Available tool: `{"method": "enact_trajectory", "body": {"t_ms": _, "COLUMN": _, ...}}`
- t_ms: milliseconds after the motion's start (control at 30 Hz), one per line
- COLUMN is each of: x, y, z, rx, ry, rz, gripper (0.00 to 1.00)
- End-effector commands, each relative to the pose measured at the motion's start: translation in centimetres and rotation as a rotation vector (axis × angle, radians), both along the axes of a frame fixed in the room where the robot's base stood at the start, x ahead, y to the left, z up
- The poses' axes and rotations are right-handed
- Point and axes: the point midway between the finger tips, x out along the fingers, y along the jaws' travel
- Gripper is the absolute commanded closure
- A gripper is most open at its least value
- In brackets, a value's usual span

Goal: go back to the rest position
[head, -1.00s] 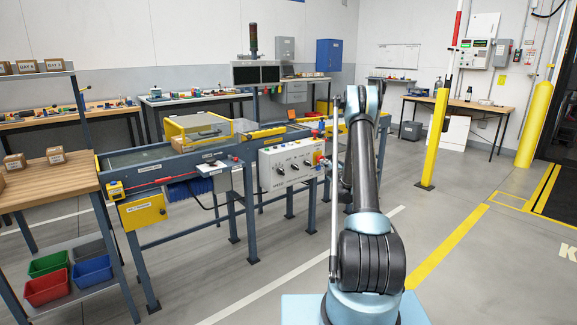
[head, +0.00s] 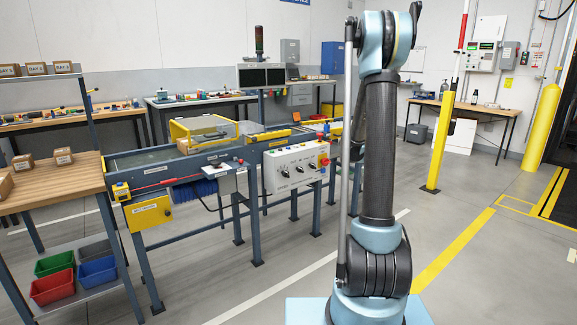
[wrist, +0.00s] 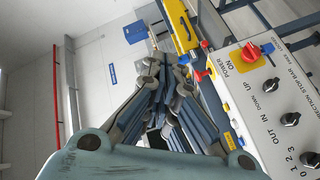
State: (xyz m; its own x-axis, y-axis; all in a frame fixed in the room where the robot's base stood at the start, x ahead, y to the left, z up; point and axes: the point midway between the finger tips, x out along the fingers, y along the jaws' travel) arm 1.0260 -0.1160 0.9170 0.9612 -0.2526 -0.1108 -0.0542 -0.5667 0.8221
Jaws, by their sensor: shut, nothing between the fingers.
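My arm (head: 378,150) rises upright in the right half of the head view, with its upper joint near the top edge. My gripper is not clearly visible there. In the wrist view my gripper (wrist: 168,62) is shut, its fingers together with nothing between them. The white control panel (wrist: 270,110) with black knobs and a red switch on a yellow plate is at the right of the wrist view, apart from the fingers. The same panel (head: 297,168) shows on the front of the conveyor in the head view.
The conveyor (head: 150,155) runs along the left and middle. A wooden bench (head: 55,185) with small boxes stands at left, bins below. A yellow post (head: 440,140) and yellow bollard (head: 542,123) stand at right. Open floor (head: 500,270) lies at right front.

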Motion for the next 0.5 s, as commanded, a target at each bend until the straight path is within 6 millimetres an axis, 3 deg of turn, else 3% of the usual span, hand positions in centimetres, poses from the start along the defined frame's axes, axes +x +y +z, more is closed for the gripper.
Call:
{"method": "enact_trajectory", "body": {"t_ms": 200, "x": -5.4, "y": -0.5, "z": 1.4, "rx": 0.11, "ry": 0.07, "rz": -0.089, "gripper": 1.0}}
{"method": "enact_trajectory", "body": {"t_ms": 500, "x": -13.5, "y": -0.6, "z": 1.4, "rx": 0.263, "ry": 0.188, "rz": -0.202, "gripper": 1.0}}
